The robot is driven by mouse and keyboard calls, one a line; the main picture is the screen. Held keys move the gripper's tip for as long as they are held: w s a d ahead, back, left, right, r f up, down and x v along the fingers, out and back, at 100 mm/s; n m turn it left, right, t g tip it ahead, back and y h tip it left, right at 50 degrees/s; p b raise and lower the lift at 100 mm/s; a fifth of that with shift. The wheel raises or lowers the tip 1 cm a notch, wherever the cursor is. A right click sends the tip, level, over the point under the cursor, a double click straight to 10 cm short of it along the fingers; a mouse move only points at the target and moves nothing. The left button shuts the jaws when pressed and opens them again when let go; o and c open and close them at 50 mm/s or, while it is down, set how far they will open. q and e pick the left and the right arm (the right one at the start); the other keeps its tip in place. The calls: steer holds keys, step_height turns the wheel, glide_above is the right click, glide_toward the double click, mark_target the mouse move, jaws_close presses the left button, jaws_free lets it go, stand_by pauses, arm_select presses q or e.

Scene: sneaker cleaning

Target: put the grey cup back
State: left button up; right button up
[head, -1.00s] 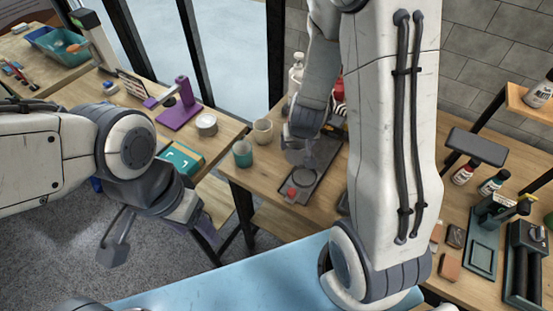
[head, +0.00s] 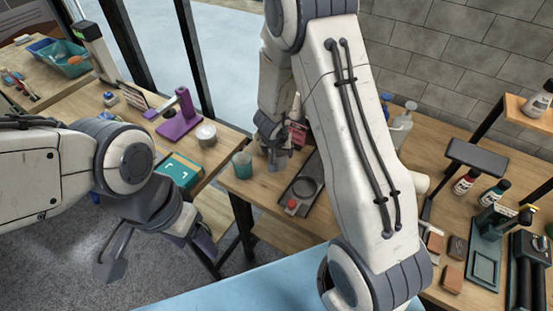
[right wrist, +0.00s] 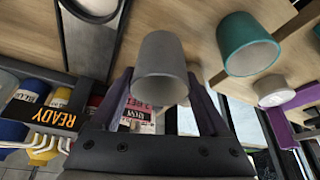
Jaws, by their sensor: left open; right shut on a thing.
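The grey cup (right wrist: 160,68) is between the fingers of my right gripper in the right wrist view, its open rim facing the camera. My right gripper (head: 274,157) is shut on it over the left end of the wooden table (head: 246,189). In the head view the cup is hidden by the gripper and wrist. I cannot tell whether the cup touches the table. A teal cup (head: 242,165) stands just left of it; it also shows in the right wrist view (right wrist: 248,45). My left gripper (head: 205,241) is open, low at the left, its fingers partly hidden.
A dark tray (head: 302,203) with a round dish and a red-topped item lies right of the right gripper. A purple stand (head: 180,122), a pale round tin (head: 206,135) and a green box (head: 179,170) are on the left table. A pump bottle (head: 401,128) stands behind my right arm.

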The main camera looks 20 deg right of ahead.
steer(key=shift+w+a+f, duration=0.2)
steer(key=shift+w, duration=0.05)
step_height(320, 180, down, 4)
steer(key=b, duration=0.3)
steer(key=shift+f, duration=0.1)
steer(key=shift+f, duration=0.15)
steer(key=o, duration=1.3)
steer(key=shift+o, duration=0.2)
